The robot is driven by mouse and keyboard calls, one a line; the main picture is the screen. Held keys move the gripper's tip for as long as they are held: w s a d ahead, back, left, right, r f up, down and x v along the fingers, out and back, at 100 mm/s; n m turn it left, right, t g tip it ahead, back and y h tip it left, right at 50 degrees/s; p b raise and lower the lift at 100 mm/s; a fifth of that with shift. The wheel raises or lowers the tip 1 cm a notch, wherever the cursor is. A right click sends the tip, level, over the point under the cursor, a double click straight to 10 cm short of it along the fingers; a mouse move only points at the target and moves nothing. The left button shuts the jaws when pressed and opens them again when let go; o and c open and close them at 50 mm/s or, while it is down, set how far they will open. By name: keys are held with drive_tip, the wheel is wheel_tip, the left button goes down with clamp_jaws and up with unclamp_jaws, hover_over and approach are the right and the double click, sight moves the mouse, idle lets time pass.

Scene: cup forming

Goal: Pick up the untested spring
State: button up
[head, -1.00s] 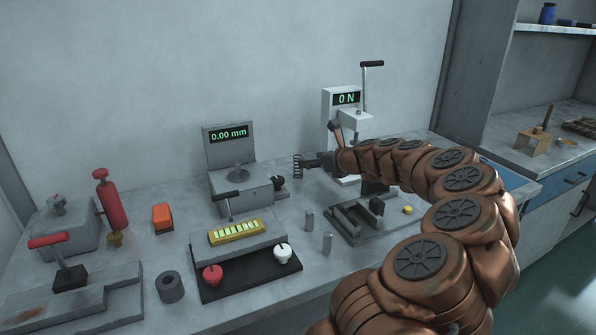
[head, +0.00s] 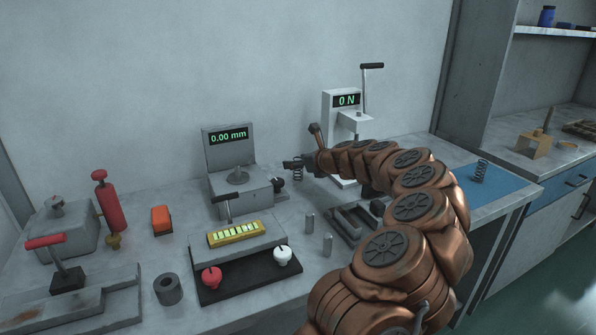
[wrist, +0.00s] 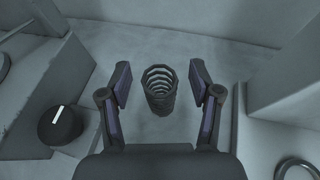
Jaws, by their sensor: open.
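A dark coil spring (head: 298,173) stands upright on the bench, right of the gauge reading 0.00 mm. In the wrist view the spring (wrist: 160,92) stands between the two fingers of my gripper (wrist: 160,72). My gripper is open, with a gap showing on each side of the spring. In the head view my gripper (head: 297,163) is at the spring's upper part. A second spring (head: 480,171) stands on a blue mat (head: 504,184) at the bench's right end. No visible mark tells which spring is untested.
The displacement gauge (head: 231,160) stands left of the spring, with a black knob (wrist: 60,125) close by. The force tester (head: 342,111), reading 0 N, stands to the right.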

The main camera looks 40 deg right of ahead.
drive_tip(key=c, duration=1)
drive_tip(key=shift+c, duration=0.2)
